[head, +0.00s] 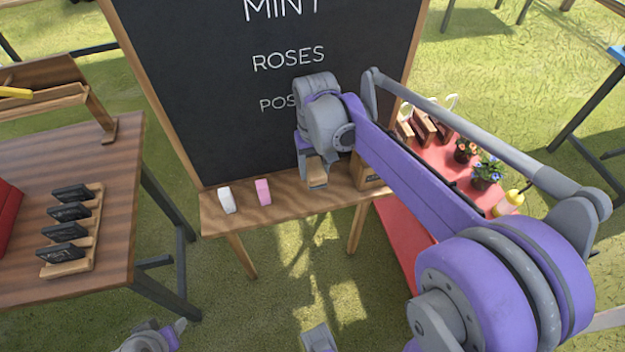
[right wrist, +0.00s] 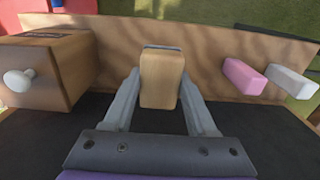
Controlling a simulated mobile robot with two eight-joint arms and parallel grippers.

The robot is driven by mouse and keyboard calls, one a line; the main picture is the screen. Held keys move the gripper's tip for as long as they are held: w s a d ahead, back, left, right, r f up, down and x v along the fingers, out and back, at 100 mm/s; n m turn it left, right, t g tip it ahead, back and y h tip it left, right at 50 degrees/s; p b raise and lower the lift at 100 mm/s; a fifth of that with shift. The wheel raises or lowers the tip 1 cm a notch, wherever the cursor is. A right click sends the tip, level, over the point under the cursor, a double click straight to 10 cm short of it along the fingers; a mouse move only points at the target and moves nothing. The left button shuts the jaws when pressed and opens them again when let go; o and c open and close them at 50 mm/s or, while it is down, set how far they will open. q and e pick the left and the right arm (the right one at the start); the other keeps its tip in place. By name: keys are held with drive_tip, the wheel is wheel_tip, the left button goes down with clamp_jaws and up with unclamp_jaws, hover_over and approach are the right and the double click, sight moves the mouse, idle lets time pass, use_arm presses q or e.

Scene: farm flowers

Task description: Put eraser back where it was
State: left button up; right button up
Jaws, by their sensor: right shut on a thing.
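The eraser (head: 317,178), a block with a pale wooden body, is between the fingers of my right gripper (head: 312,172). In the right wrist view the eraser (right wrist: 162,78) sits squarely between both grey fingers (right wrist: 162,100), which are shut on it. It is over the wooden ledge (head: 285,205) of the chalkboard (head: 220,100), between the pink chalk and a small drawer box; I cannot tell whether it touches the ledge. Part of my left gripper (head: 160,337) shows at the bottom edge of the head view; its fingers are not clear.
On the ledge lie a white chalk (head: 227,200) and a pink chalk (head: 264,192). A wooden box (right wrist: 50,70) with a white knob stands at the other side. A brown table (head: 90,190) is left, a red table with flower pots (head: 487,170) right, partly behind my arm.

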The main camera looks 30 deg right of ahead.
sight(314, 168)
drive_tip(key=shift+f+b, duration=0.3)
drive_tip(key=shift+f, duration=2.45)
drive_tip(key=o, duration=1.2)
wheel_tip(314, 168, up, 12)
drive_tip(key=shift+f+p, duration=0.15)
drive_tip(key=shift+p, duration=0.6)
drive_tip(key=shift+s+a, duration=0.1)
drive_tip(key=s+a+f+n+t, duration=0.1)
drive_tip(key=s+a+f+t, duration=0.1)
drive_tip(key=s+f, duration=0.3)
drive_tip(key=s+a+f+n+t, duration=0.1)
drive_tip(key=s+a+f+t, duration=0.2)
drive_tip(key=s+f, duration=0.3)
drive_tip(key=s+a, duration=0.1)
drive_tip(key=s, duration=0.4)
drive_tip(key=shift+s+a+n, duration=0.3)
drive_tip(key=shift+s, duration=0.1)
